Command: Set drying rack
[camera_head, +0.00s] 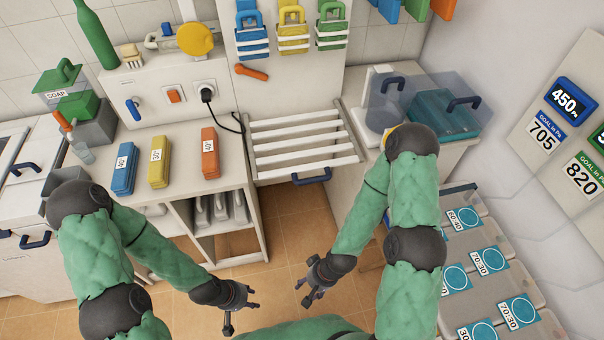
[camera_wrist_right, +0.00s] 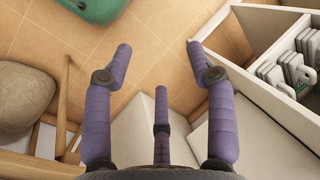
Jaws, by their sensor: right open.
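The drying rack (camera_head: 300,139) is a set of white slats between the counter on the left and the cabinet on the right in the head view. It has a blue handle (camera_head: 311,176) at its front edge. No item lies on the slats. My left gripper (camera_head: 242,314) is open and empty, low in front of the rack over the floor. My right gripper (camera_head: 304,295) is open and empty beside it, below and in front of the rack handle. In the right wrist view its purple fingers (camera_wrist_right: 160,64) are spread over floor tiles.
Blue, yellow and orange blocks (camera_head: 159,162) lie on the left counter (camera_head: 185,187). Padlock-like items (camera_head: 293,30) hang above the rack. A clear blue-handled bin (camera_head: 440,105) stands at the right. Trays with numbered blue labels (camera_head: 490,260) sit front right. The floor (camera_head: 290,235) below the rack is clear.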

